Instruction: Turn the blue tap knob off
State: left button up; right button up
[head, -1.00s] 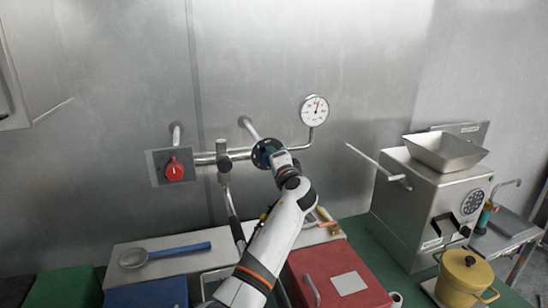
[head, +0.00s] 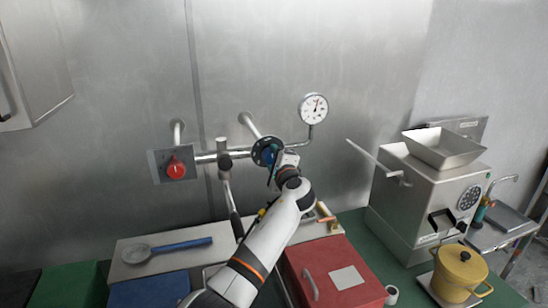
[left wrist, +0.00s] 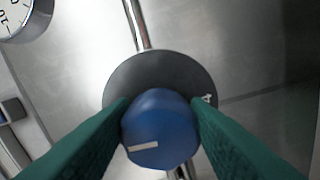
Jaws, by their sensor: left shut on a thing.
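The blue tap knob (left wrist: 158,128) sits in front of a dark round plate (left wrist: 160,78) on the wall pipe. In the left wrist view the two green fingers of my left gripper (left wrist: 160,130) are closed on the knob from both sides. A white mark shows on the knob's face. In the head view the knob (head: 270,156) is partly hidden by my left gripper (head: 276,160). The dark plate shows there around it. My right gripper is not in view.
A red knob (head: 176,169) is on a plate at the left end of the pipe. A pressure gauge (head: 314,109) stands above the pipe's right end. A steel grinder (head: 425,195), a yellow pot (head: 461,271) and a red box (head: 336,273) are to the right and below.

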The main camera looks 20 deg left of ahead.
pick_arm(q)
jog(key=shift+a+r, duration=0.1)
jog(key=shift+r, duration=0.2)
jog(key=o, duration=0.8)
jog(key=shift+o, duration=0.9)
jog(key=shift+w+a+f, duration=0.1)
jog(key=shift+w+f, duration=0.05)
jog(key=shift+f, duration=0.1)
jog(key=b+v, duration=0.4)
jog(key=v, duration=0.8)
